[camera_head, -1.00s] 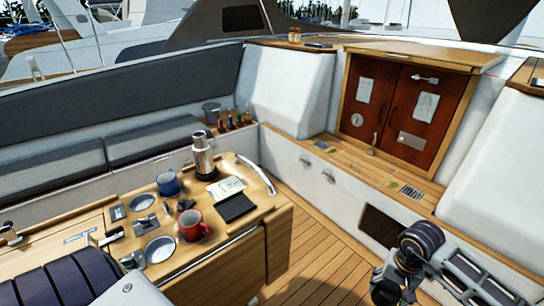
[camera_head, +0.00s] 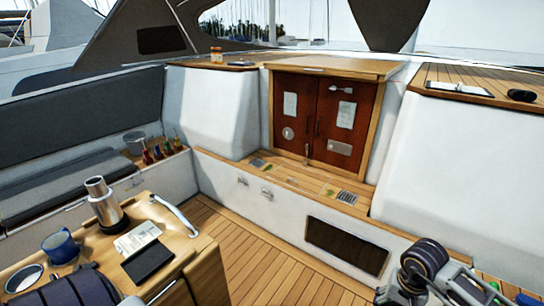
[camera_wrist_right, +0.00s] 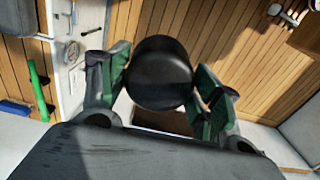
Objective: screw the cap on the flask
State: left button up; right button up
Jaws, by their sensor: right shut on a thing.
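The flask (camera_head: 105,205) is a steel cylinder with a dark lower band. It stands upright on the wooden cockpit table (camera_head: 180,247) at the left of the head view. Its top looks silver, and I cannot make out its opening clearly. In the right wrist view, my right gripper (camera_wrist_right: 163,88) is shut on a round black thing, which looks like the cap (camera_wrist_right: 160,68). The green-padded fingers are on either side of it. In the head view my right arm is at the lower right, well away from the flask. My left gripper is not in view.
A curved rail (camera_head: 176,214) edges the table. The wooden floor (camera_head: 262,262) between table and right bench is clear.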

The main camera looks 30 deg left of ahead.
aim_at(103, 199)
jog(key=i+l+u, duration=0.1)
jog(key=i+u, duration=0.15)
jog(key=i, duration=0.2)
jog(key=i+u, duration=0.2)
jog(key=u, duration=0.3)
jog(key=i+l+u, duration=0.15)
jog(key=u, duration=0.35)
jog(key=i+l+u, duration=0.15)
jog(key=u, duration=0.35)
jog(key=i+l+u, duration=0.1)
jog(key=l+u, duration=0.2)
jog(key=u, duration=0.2)
jog(key=l+u, duration=0.25)
jog(key=u, duration=0.25)
jog(key=i+l+u, duration=0.1)
jog(key=l+u, duration=0.5)
jog(key=l, duration=0.3)
jog(key=i, duration=0.05)
